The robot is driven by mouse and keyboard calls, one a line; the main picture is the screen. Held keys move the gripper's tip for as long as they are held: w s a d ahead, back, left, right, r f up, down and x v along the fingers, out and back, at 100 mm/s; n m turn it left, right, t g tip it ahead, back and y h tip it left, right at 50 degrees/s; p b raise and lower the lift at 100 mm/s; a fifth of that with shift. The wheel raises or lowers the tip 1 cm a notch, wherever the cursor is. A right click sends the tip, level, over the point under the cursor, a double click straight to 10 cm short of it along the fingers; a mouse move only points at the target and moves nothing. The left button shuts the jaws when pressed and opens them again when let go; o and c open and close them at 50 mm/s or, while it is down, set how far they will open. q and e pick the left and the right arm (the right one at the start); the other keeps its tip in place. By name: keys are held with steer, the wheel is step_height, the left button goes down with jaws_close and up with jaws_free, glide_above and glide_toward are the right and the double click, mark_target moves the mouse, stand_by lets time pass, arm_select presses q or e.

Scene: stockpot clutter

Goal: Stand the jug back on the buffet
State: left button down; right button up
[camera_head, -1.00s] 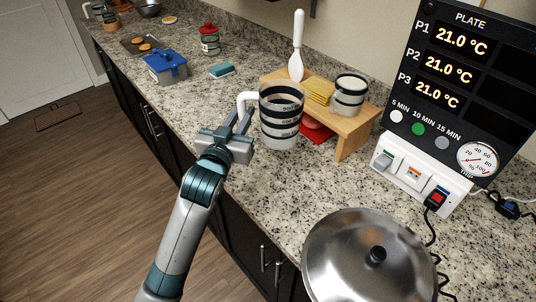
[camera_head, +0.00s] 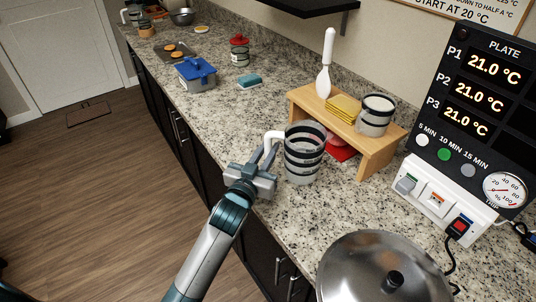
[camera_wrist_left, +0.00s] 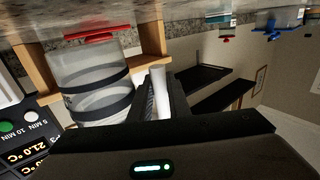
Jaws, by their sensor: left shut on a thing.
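The jug (camera_head: 304,153) is a clear vessel with dark bands and a white handle, upright at the front left of the wooden riser. My left gripper (camera_head: 268,158) is shut on its handle from the left. In the left wrist view, which looks upside down, the handle (camera_wrist_left: 159,90) shows between the fingers and the jug body (camera_wrist_left: 92,85) is to the left. The granite-topped buffet (camera_head: 262,117) runs beneath. The jug's base is at or just above the granite; I cannot tell whether it touches. My right gripper is not in view.
The wooden riser (camera_head: 373,150) holds a banded cup (camera_head: 375,115), yellow cloths (camera_head: 343,107) and a white spoon (camera_head: 325,70), with a red item (camera_head: 341,148) beneath. A steel lidded pot (camera_head: 370,262) stands in front. A blue-lidded box (camera_head: 197,75) and sponge (camera_head: 249,81) lie farther back.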

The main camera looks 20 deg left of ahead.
arm_select(q)
steer(key=shift+f, duration=1.15)
steer(key=c, duration=1.7)
jaws_free()
steer(key=shift+o, duration=0.2)
